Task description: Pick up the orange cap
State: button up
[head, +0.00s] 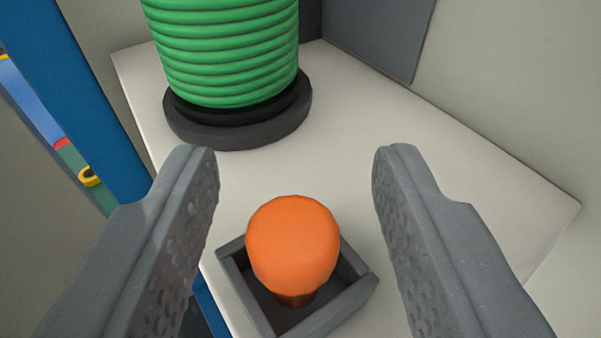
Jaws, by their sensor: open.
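The orange cap (293,243) is rounded and sits upright on a short darker stem in a small grey square tray (345,300). The tray stands on a pale shelf, near its front left edge. My gripper (295,165) is open, with one grey textured finger on each side of the cap in the picture. Both fingers are apart from the cap, with clear space on either side. How far the fingertips are above or beyond the cap is hard to tell.
A spool of green cable (228,50) on a black base (240,125) stands behind the cap on the pale shelf (420,170). A blue post (80,90) runs along the left. A grey panel (378,35) is at the back. The shelf's right part is bare.

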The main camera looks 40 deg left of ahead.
aim_at(294, 223)
grip_shut()
jog(key=shift+r, duration=0.1)
jog(key=shift+r, duration=1.7)
jog(key=s+d+b, duration=0.1)
jog(key=s+d, duration=0.1)
jog(key=s, duration=0.5)
jog(key=s+d+r+b, duration=0.1)
jog(key=s+b, duration=0.1)
jog(key=s, duration=0.6)
jog(key=shift+s+d+r, duration=0.25)
jog(key=shift+s+d, duration=0.05)
jog(key=shift+d, duration=0.05)
